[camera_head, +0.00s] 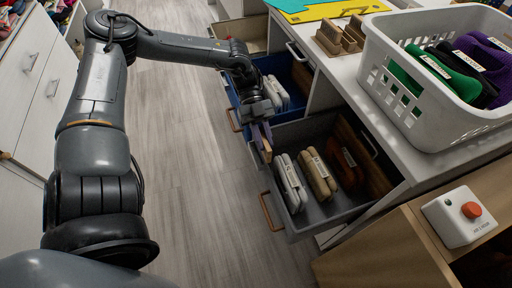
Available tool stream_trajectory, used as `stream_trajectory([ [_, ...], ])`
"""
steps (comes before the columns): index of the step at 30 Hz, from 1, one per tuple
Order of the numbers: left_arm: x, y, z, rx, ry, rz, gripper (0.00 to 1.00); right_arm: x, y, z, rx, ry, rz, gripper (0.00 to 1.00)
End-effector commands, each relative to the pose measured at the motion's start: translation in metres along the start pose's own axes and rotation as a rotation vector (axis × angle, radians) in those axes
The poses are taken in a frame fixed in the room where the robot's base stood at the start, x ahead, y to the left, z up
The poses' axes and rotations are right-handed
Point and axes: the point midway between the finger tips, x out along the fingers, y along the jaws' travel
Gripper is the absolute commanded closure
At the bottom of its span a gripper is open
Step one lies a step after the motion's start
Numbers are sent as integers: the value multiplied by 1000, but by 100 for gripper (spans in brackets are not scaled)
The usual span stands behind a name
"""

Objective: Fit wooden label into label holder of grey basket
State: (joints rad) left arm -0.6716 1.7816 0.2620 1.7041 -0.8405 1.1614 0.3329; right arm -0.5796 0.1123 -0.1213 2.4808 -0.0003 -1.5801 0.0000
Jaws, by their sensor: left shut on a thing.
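My left gripper (262,136) is shut on the wooden label (267,151), a small light-brown piece at its fingertips. It is at the front left corner of the pulled-out grey basket (318,218), close to the basket's front rim. I cannot tell whether the label touches the basket. The grey basket holds folded white, tan and dark brown items and has a wooden handle (270,212) on its front. Its label holder cannot be made out from here. My right gripper is not in view.
A blue basket (297,104) with white folded items is pulled out just behind the grey one, and a beige basket (250,35) is farther back. A white laundry basket (400,105) stands on the counter. A box with a red button (458,216) is at right. The floor at left is clear.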

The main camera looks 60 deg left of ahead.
Motion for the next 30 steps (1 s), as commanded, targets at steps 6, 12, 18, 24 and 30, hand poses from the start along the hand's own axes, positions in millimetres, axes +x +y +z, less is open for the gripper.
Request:
stream_trajectory([
  [6, -9, 14, 20, -1, 1, 0, 100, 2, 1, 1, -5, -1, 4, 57],
  [12, -6, 17, 29, 0, 1, 1, 100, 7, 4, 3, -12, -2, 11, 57],
  [18, 6, 18, 52, -2, 1, 1, 100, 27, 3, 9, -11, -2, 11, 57],
  [24, 10, 17, 58, 0, 0, -1, 100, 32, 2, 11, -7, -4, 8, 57],
  [30, 10, 17, 58, 0, 0, 0, 100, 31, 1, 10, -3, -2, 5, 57],
])
